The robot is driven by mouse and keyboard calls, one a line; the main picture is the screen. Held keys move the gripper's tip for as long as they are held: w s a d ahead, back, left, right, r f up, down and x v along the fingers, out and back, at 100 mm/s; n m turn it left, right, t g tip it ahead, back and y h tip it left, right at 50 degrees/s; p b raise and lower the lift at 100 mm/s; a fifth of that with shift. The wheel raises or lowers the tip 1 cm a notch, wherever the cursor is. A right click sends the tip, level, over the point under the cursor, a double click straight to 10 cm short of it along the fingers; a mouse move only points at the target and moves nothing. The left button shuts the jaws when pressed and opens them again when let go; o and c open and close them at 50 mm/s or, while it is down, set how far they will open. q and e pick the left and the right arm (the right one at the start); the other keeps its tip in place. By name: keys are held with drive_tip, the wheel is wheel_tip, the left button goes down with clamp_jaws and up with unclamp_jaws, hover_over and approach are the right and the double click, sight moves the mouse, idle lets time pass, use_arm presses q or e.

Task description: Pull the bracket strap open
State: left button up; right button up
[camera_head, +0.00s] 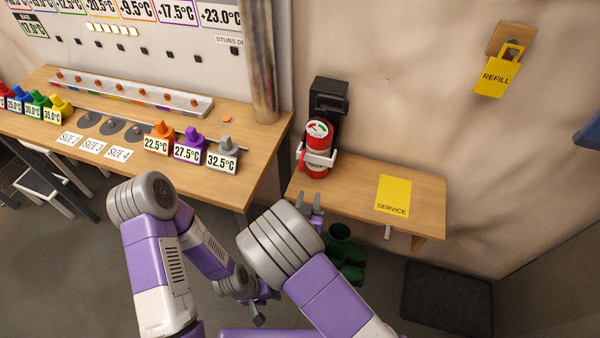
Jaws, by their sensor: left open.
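A red extinguisher (318,142) with a round gauge on top stands upright against a black bracket (330,98) at the left end of the wooden shelf. A white strap (333,160) runs around its front and looks closed. A small red piece sits at the strap's left side. My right gripper (310,202) is at the shelf's front edge, just below and in front of the extinguisher. Its fingers are apart with nothing visible between them, and it is clear of the strap. My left gripper (267,308) is open and low over the floor, partly hidden by its wrist.
The wooden shelf (420,190) carries a yellow SERVICE card (393,195). A yellow REFILL tag (493,77) hangs on the wall. Green boots (345,250) stand under the shelf. A workbench (255,135) with coloured temperature blocks and a vertical pipe (261,60) is to the left.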

sight(300, 165)
drive_tip(key=a+r+t, duration=0.3)
drive_tip(key=r, duration=0.2)
drive_tip(key=w+b, duration=0.1)
drive_tip(key=w, duration=0.3)
drive_tip(key=w+b, duration=0.1)
drive_tip(key=w, duration=0.2)
drive_tip(key=shift+w+d+r, duration=0.2)
drive_tip(key=shift+w, duration=0.15)
drive_tip(key=shift+c, duration=0.5)
clamp_jaws()
